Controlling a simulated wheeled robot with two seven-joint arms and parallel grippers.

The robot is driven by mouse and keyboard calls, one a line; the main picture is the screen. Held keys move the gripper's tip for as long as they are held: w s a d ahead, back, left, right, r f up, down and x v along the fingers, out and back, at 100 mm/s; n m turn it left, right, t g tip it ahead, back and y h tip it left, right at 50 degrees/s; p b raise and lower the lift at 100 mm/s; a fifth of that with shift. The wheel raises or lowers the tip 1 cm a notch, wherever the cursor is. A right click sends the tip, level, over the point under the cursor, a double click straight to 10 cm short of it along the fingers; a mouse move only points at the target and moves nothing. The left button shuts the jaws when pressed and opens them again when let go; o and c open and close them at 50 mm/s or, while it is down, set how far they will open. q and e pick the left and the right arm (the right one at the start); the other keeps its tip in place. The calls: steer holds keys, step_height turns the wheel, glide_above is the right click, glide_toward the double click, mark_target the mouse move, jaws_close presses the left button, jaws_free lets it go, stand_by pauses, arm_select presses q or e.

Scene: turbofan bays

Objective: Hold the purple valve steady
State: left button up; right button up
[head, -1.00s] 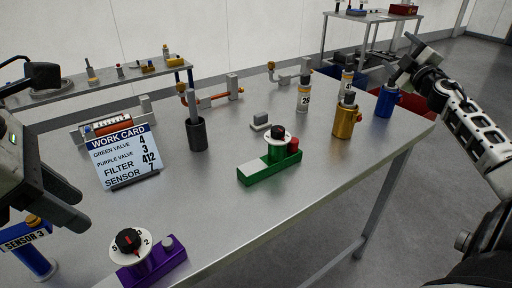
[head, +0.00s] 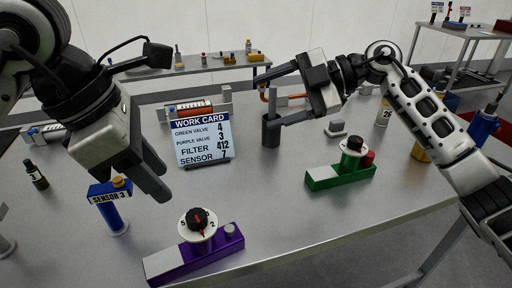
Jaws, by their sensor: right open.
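The purple valve (head: 205,254) lies on the near part of the table, with a white numbered dial and a black knob (head: 198,219) with a red mark on top. My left gripper (head: 166,184) hangs above and to the left of the knob, apart from it, fingers parted and empty. My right gripper (head: 277,98) is open near the grey handle standing in a dark cup (head: 271,133); I cannot tell whether it touches the handle. The work card (head: 203,141) reads green valve 4, purple valve 3, filter 412, sensor 7.
A blue sensor labelled 3 (head: 112,212) stands left of the purple valve. A green valve (head: 341,176) sits to the right. A small dark bottle (head: 36,175) is at the left. Free table surface lies between the two valves.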

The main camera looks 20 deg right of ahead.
steer(key=s+a+f+g+h, duration=0.2)
steer(key=s+a+g+h, duration=0.2)
steer(key=s+a, duration=0.15)
steer(key=m+g+h, duration=0.1)
steer(key=g+h, duration=0.1)
steer(key=h, duration=0.3)
glide_toward(230, 227)
steer(key=x, duration=1)
steer(key=shift+f, duration=0.15)
